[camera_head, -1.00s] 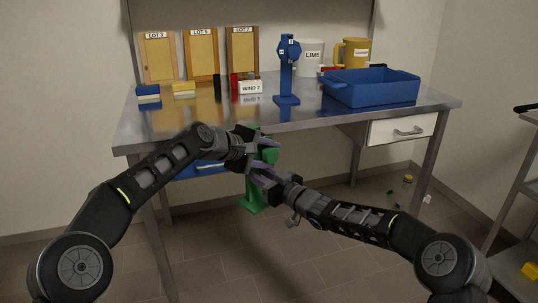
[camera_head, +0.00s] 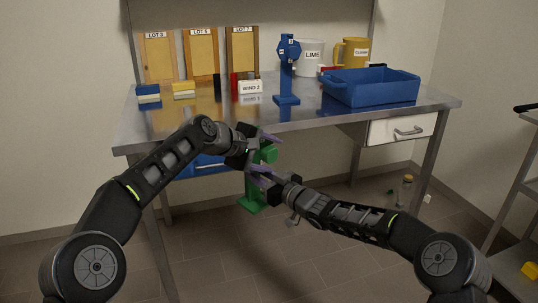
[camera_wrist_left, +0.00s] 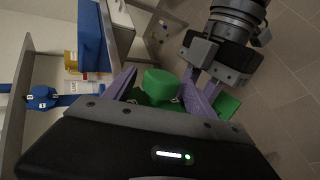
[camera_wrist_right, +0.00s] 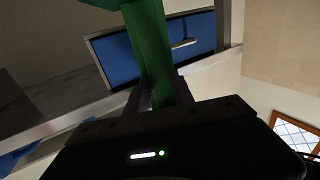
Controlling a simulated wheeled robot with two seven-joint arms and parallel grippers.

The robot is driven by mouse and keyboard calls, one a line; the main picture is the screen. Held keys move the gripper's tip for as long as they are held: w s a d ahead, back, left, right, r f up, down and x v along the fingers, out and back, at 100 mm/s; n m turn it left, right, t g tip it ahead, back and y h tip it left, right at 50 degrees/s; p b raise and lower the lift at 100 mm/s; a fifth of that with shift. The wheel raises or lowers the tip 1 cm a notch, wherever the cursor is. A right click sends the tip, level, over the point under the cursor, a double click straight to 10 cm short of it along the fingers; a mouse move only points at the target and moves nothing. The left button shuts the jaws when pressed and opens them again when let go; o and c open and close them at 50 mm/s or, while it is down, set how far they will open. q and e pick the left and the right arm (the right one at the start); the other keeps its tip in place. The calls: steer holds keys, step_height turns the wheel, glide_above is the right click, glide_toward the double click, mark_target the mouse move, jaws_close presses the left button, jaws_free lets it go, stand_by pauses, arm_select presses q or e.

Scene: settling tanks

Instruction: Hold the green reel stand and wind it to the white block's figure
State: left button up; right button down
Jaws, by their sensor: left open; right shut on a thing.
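The green reel stand (camera_head: 250,193) is held upright in front of the bench, partly hidden by my grippers. My right gripper (camera_head: 257,176) is shut on its post, which runs between the fingers in the right wrist view (camera_wrist_right: 150,60). My left gripper (camera_head: 268,143) is open at the reel head; in the left wrist view a green knob (camera_wrist_left: 162,83) lies between its spread purple fingers, and I cannot tell if they touch it. The white block (camera_head: 250,87) on the bench reads "WIND 2". A blue reel stand (camera_head: 287,70) stands upright on the bench.
The steel bench (camera_head: 214,122) carries a blue bin (camera_head: 370,88), a white LIME mug (camera_head: 311,56), a yellow mug (camera_head: 354,52), several coloured blocks and boards with lot labels. A trolley (camera_head: 512,195) stands at right. A bottle (camera_head: 405,188) is on the floor.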

arm_select(q)
steer(key=shift+a, duration=0.1)
steer(key=v, duration=1.2)
arm_select(e)
steer(key=c, duration=1)
jaws_free()
steer(key=shift+d, duration=0.1)
steer(key=v, duration=1.2)
arm_select(q)
steer(key=shift+s, duration=0.1)
